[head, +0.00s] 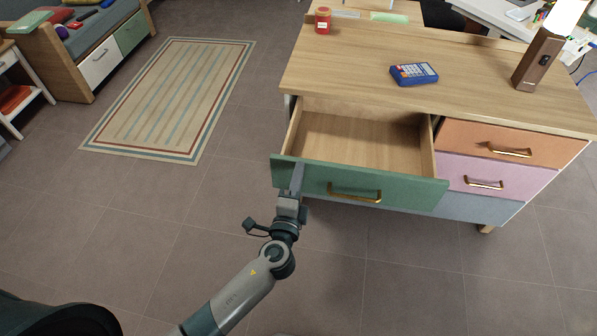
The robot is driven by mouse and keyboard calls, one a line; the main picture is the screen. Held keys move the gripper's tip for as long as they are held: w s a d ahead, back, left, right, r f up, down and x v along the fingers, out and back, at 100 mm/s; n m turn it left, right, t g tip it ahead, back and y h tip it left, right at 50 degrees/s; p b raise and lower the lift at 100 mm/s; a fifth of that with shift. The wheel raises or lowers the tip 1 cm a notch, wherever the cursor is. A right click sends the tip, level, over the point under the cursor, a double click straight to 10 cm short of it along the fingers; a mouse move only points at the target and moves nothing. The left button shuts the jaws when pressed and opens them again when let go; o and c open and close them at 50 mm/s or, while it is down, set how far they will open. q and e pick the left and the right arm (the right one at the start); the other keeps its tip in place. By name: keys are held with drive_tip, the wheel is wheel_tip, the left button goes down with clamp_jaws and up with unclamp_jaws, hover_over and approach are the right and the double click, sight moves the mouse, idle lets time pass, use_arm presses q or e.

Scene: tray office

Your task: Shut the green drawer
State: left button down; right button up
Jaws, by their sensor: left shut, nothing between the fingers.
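The green drawer (400,190) is pulled well out of the wooden desk (470,98) on its left side. Its inside is bare light wood, and it looks empty. A brass handle (354,192) is on the middle of its front. My left gripper (297,178) is shut and empty. Its fingertips are at the left part of the green front, left of the handle; I cannot tell whether they touch it. My right gripper is not in view.
An orange drawer (473,139), a pink drawer and a blue-grey drawer front are closed. A red jar (323,21), a blue calculator (413,74) and a lamp (541,58) stand on the desk. A striped rug (172,95) lies left. The floor before the desk is clear.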

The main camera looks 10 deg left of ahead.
use_arm(q)
drive_tip(key=shift+w, duration=0.1)
